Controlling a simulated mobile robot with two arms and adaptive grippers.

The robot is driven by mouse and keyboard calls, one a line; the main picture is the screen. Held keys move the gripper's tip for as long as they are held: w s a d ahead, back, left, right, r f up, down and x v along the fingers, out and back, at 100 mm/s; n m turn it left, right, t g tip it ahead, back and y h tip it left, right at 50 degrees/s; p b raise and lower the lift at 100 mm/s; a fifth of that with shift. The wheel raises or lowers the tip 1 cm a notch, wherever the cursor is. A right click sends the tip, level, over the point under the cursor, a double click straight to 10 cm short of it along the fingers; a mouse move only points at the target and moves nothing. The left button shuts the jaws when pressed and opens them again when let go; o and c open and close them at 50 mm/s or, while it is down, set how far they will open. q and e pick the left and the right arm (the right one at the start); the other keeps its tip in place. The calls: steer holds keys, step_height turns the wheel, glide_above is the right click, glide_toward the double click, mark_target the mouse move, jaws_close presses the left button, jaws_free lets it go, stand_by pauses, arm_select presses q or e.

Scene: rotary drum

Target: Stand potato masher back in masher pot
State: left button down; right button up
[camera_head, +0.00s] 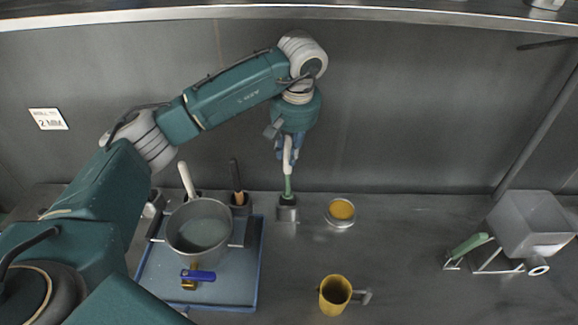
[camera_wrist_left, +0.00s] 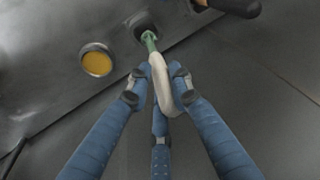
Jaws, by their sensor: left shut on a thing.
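The potato masher (camera_wrist_left: 159,80) has a cream handle and a green shaft. My left gripper (camera_head: 288,155) is shut on its cream handle, and the masher also shows in the head view (camera_head: 288,184). The masher stands about upright with its lower end at the mouth of a small square grey masher pot (camera_head: 287,213) near the back wall. In the left wrist view the green shaft runs down into the dark pot opening (camera_wrist_left: 142,22). The masher's foot is hidden, so its depth in the pot cannot be told. My right gripper is not in view.
A round tin with orange contents (camera_head: 341,211) stands right of the pot. Left are two holders with a white-handled and a dark-handled tool (camera_head: 237,180), and a large pot (camera_head: 200,228) on a blue-edged tray. A yellow mug (camera_head: 335,294) stands in front; a hopper (camera_head: 530,222) is far right.

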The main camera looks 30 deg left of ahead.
mark_target(289, 173)
arm_select(q)
step_height(289, 173, down, 3)
steer(key=shift+s+f+p, duration=0.15)
steer(key=shift+f+p, duration=0.05)
steer(key=shift+p, duration=0.2)
step_height(289, 173, down, 3)
steer(key=shift+s+d+r+p, duration=0.1)
steer(key=shift+r+p, duration=0.05)
steer(key=shift+p, duration=0.55)
steer(key=shift+f, duration=0.45)
steer(key=shift+f, duration=0.2)
steer(key=c, duration=1.5)
jaws_free()
steer(key=shift+c, duration=0.2)
steer(key=shift+r, duration=0.1)
